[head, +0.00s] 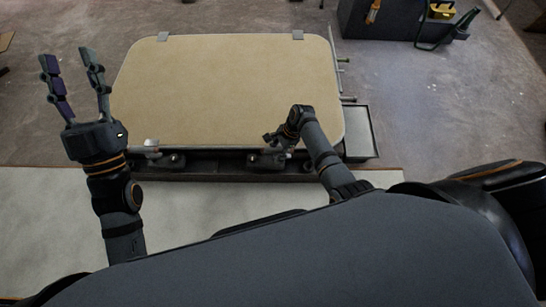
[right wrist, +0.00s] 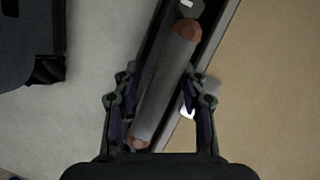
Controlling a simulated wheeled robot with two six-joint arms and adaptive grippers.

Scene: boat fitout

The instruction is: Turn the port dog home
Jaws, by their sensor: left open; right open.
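A tan hatch panel (head: 230,90) lies flat with a dark rail along its near edge. One dog-like fitting with a pale knob (head: 152,145) is at the left of this edge. Another fitting (head: 266,160) is right of the middle; no label shows which is the port dog. My right gripper (head: 272,138) is over the near edge by the second fitting. In the right wrist view its open fingers (right wrist: 164,90) straddle a grey bar with brown ends (right wrist: 166,85); whether they touch it is unclear. My left gripper (head: 68,72) is open and empty, left of the panel.
Two hinges (head: 163,37) sit on the far edge. A grey tray (head: 360,132) stands at the panel's right, with rods above it. A dark bench (head: 390,18) with tools is at the back right. Floor left of the panel is mostly clear.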

